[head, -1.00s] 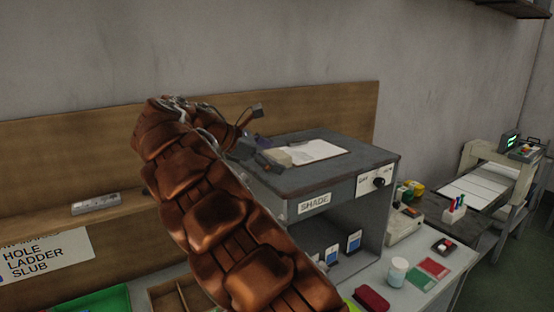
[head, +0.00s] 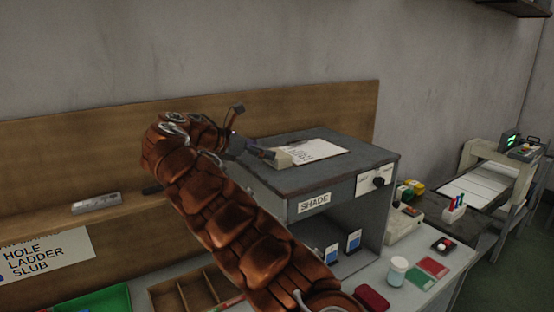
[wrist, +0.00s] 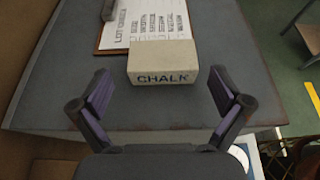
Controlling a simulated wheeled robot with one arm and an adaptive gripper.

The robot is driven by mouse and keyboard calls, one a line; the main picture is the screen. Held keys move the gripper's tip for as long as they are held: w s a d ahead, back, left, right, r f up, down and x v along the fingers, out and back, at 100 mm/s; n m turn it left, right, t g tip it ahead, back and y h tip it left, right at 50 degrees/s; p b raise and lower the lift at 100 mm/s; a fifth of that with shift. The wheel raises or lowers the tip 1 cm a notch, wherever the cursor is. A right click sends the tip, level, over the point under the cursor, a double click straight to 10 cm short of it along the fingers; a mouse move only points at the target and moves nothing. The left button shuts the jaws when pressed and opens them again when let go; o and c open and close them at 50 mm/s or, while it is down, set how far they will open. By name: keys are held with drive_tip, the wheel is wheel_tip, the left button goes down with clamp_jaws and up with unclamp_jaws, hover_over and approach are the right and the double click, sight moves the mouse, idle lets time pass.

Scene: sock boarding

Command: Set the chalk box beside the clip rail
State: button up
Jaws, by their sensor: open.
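The chalk box (wrist: 163,62), cream with dark CHALK lettering, lies on top of the grey shade cabinet, against or over the near edge of a clipboard. In the head view the chalk box (head: 283,159) is partly hidden by my gripper (head: 258,151). In the wrist view my gripper (wrist: 160,84) is open and empty, its two purple-padded fingers left and right of the box's near face, with gaps on both sides. A grey clip bar (wrist: 110,10) sits on the clipboard's left edge; I cannot tell whether it is the clip rail.
The clipboard (head: 325,150) bears a printed sheet. The shade cabinet (head: 350,172) has bare top around it. A metal bar (head: 96,203) lies on the wooden ledge at left. A white jar (head: 397,271) and red case (head: 371,299) stand on the bench at right.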

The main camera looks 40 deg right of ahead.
drive_tip(key=shift+p+x, duration=0.5)
drive_tip(key=shift+x, duration=2)
drive_tip(key=shift+s+f, duration=0.15)
drive_tip(key=c, duration=1)
drive_tip(key=shift+a+r, duration=0.1)
drive_tip(key=shift+r, duration=1.05)
drive_tip(key=shift+c, duration=0.2)
drive_tip(key=shift+r+b, duration=0.3)
drive_tip(key=shift+r, duration=0.3)
drive_tip(key=shift+s+a+r+b, duration=0.25)
drive_tip(key=shift+s+a+b, duration=0.8)
drive_tip(key=shift+s, duration=1.3)
drive_tip(key=shift+s+a+r+b, duration=0.25)
drive_tip(key=shift+s+a+b, duration=0.4)
drive_tip(key=shift+s+a, duration=1.25)
drive_tip(key=shift+s+a+r+b, duration=0.25)
drive_tip(key=shift+s+a+b, duration=0.55)
drive_tip(key=shift+s, duration=2)
drive_tip(key=shift+a, duration=0.1)
